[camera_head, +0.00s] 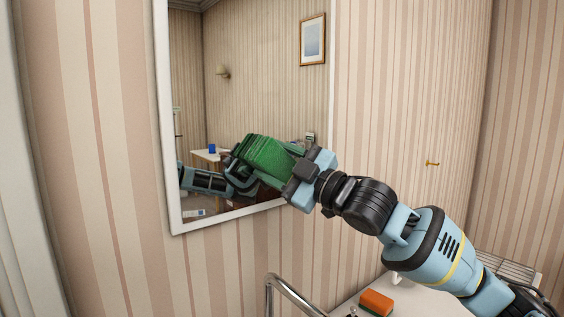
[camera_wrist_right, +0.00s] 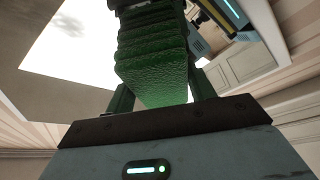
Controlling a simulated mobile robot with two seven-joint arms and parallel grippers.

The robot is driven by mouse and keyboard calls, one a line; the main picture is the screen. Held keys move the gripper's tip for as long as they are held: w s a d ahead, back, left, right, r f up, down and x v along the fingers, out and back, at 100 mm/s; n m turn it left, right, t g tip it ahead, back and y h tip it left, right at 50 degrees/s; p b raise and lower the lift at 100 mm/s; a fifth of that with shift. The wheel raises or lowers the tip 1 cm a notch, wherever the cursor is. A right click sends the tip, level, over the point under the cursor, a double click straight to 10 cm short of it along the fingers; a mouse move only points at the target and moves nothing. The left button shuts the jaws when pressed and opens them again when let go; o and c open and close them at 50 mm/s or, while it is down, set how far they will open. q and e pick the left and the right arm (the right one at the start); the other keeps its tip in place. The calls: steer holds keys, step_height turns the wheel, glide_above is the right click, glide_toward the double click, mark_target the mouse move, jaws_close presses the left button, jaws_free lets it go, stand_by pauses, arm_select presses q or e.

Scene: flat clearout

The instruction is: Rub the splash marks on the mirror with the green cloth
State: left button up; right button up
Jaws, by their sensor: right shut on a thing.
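The white-framed mirror (camera_head: 172,130) hangs on the striped wall, left of centre in the head view. My right gripper (camera_head: 285,168) reaches in from the right and is shut on the green cloth (camera_head: 265,153), which is folded in layers. The cloth is at the lower part of the mirror; I cannot tell if it touches the glass. The cloth (camera_wrist_right: 150,65) also fills the middle of the right wrist view, between the fingers. No splash marks can be made out clearly on the glass. My left gripper is not seen directly.
A curved metal rail (camera_head: 285,290) stands below the mirror. An orange sponge (camera_head: 376,302) lies on a white surface at the bottom, with a wire rack (camera_head: 512,268) to its right. A brass hook (camera_head: 432,163) is on the right wall. The mirror reflects my arm and a table.

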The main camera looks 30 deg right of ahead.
steer(key=shift+s+a, duration=0.1)
steer(key=shift+a, duration=1.2)
steer(key=shift+s+a, duration=0.1)
steer(key=shift+a, duration=1.6)
steer(key=shift+s+a, duration=0.15)
steer(key=shift+a, duration=1.65)
steer(key=shift+s, duration=0.1)
glide_toward(216, 162)
steer(key=shift+s+a+r, duration=0.25)
steer(key=shift+a+r, duration=0.5)
steer(key=shift+a, duration=0.05)
